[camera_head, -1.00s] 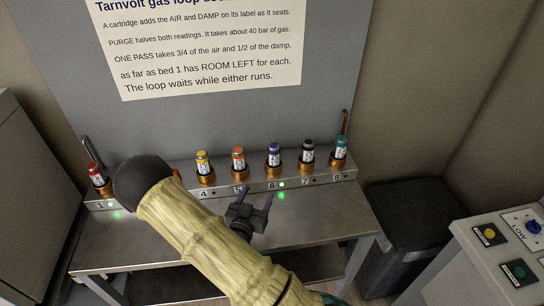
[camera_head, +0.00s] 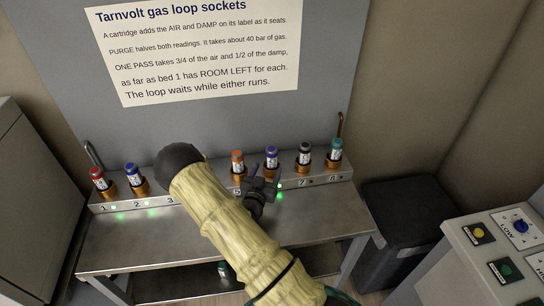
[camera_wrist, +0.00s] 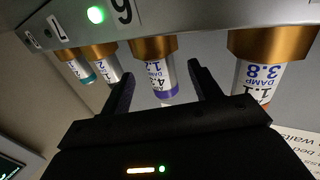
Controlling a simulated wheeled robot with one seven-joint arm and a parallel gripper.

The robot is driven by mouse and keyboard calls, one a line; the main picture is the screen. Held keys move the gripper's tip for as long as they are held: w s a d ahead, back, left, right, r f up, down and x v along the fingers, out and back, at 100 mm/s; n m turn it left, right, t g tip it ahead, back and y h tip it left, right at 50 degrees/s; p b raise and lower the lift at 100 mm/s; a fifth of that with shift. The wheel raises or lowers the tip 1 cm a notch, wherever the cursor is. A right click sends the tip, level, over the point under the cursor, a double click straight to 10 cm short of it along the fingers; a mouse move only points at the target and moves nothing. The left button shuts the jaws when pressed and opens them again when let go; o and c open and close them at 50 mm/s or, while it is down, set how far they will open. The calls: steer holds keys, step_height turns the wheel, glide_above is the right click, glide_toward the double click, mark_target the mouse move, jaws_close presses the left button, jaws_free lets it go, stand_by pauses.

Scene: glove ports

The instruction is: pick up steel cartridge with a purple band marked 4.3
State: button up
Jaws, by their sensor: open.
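The steel cartridge with a purple band (camera_head: 271,155) stands upright in a copper-coloured collar at socket 6 of the rack. My gripper (camera_head: 264,180) is open and empty, just in front of socket 6. In the wrist view its two fingers (camera_wrist: 163,88) appear on either side of the purple-banded cartridge. I cannot tell how much depth separates them.
Orange-banded (camera_head: 238,160) and black-topped (camera_head: 304,152) cartridges flank it closely; a teal one (camera_head: 335,148) stands further right. Red (camera_head: 98,176) and blue (camera_head: 132,172) ones stand at left. My arm hides the middle-left sockets. The bench top (camera_head: 130,245) is clear.

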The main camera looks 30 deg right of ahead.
mark_target(270, 164)
steer(key=shift+w+d, duration=0.1)
steer(key=shift+d, duration=0.1)
steer(key=shift+w+d+r+p, duration=0.25)
steer(key=shift+d+p, duration=0.05)
steer(key=shift+p, duration=0.1)
steer(key=p+x, duration=0.2)
steer(key=x, duration=0.1)
steer(key=shift+w+d+r, duration=0.1)
steer(key=shift+w+d, duration=0.4)
steer(key=shift+w, duration=0.1)
steer(key=c, duration=1.2)
